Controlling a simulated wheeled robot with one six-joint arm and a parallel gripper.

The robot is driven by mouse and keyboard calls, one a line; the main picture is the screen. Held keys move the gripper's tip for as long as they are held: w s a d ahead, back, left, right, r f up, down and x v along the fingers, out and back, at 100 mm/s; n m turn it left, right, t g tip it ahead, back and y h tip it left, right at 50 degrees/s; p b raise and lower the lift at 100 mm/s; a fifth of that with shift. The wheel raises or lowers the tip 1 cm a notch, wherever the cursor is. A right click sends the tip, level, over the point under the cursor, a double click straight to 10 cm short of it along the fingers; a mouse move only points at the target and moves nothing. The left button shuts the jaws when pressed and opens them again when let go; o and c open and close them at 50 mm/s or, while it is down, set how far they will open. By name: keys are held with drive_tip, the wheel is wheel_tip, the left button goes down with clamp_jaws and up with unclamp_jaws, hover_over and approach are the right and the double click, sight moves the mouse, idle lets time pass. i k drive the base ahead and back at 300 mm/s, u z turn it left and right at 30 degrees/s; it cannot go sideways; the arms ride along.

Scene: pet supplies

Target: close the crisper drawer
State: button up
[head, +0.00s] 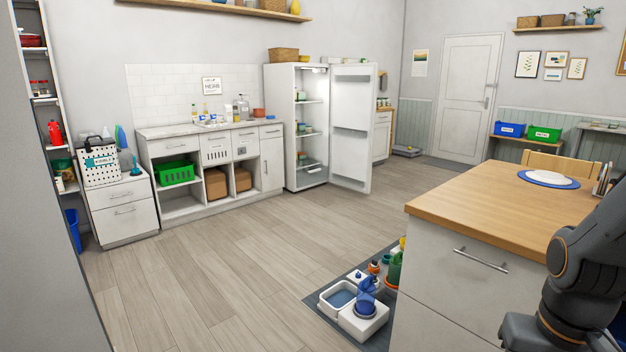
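The white fridge (284,128) stands against the back wall with its door (350,128) swung wide open to the right. Its shelves show inside, with a few small items on them. At the bottom of the fridge is a pale, partly see-through drawer-like part (313,171), likely the crisper drawer. It is too small to tell how far it is pulled out. My gripper is not in view; only part of my dark arm shows at the right edge, far from the fridge.
A wooden-topped island (500,207) fills the right foreground. A dark mat (322,299) with a white caddy and bottles lies beside it. Cabinets (158,150) line the wall left of the fridge. The wooden floor (230,260) between is clear up to the fridge.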

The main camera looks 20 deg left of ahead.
sight(318, 170)
drive_tip(key=u, duration=0.4)
drive_tip(key=k, duration=0.45)
drive_tip(key=u, duration=0.85)
drive_tip(key=i, duration=4.4)
drive_tip(key=z, duration=0.55)
drive_tip(key=i, duration=2.2)
drive_tip(key=z, duration=0.5)
drive_tip(key=i, duration=3)
